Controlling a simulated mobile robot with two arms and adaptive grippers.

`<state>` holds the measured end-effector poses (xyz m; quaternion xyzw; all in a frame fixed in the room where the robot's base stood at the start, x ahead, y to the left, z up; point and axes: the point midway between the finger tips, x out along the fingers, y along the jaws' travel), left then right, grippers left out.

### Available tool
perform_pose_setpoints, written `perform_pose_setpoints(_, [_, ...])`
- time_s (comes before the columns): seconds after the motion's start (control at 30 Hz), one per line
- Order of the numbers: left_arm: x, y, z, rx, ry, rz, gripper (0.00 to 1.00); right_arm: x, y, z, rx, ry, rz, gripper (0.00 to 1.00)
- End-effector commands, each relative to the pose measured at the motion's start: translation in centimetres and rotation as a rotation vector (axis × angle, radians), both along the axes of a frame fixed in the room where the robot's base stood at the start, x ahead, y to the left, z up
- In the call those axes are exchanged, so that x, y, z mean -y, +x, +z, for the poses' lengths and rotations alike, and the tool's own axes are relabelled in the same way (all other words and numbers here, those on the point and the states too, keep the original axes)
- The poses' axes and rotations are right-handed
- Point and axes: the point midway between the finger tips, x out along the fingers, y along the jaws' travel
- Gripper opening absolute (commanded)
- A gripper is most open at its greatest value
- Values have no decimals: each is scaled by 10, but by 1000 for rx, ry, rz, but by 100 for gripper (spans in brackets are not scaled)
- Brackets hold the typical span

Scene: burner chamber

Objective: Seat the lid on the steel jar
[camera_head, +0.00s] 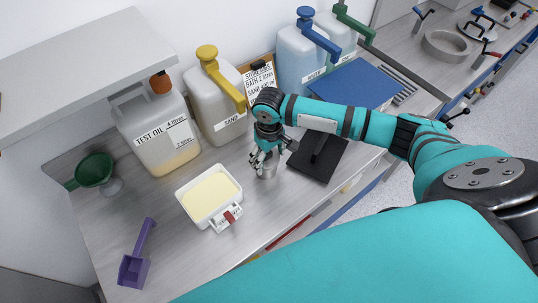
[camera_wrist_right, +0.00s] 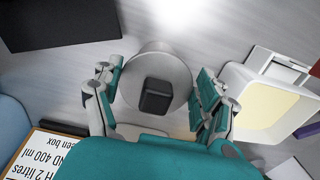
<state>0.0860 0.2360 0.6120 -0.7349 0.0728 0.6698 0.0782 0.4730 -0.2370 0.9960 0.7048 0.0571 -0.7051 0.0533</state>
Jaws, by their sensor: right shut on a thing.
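My right gripper (camera_head: 264,160) points down over the bench, with its fingers on both sides of a round grey lid with a black square knob. In the right wrist view the gripper (camera_wrist_right: 157,95) is shut on this lid (camera_wrist_right: 130,92), and the knob lies between the fingers. A grey metal body, seemingly the steel jar (camera_head: 268,171), shows just below the fingers in the head view. The fingers hide most of it, so I cannot tell whether the lid rests fully on it. My left gripper is not in view.
A white tub (camera_head: 187,204) of pale yellow material stands left of the gripper; a black plate (camera_head: 328,163) lies to the right. A purple scoop (camera_head: 134,270) lies front left.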

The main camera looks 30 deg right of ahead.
Motion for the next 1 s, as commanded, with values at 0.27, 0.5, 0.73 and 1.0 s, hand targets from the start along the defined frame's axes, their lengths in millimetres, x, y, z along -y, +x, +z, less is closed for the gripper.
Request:
perform_pose_setpoints(0.27, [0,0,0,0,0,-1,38,-1,-1,-1,-1,1,1,43])
perform_pose_setpoints(0.5, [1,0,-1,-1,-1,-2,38,-1,-1,-1,-1,0,1,43])
perform_pose_setpoints(0.73, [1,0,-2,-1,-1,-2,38,-1,-1,-6,-1,1,1,43])
perform_pose_setpoints(1.0, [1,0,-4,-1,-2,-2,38,-1,-1,-13,-1,1,1,42])
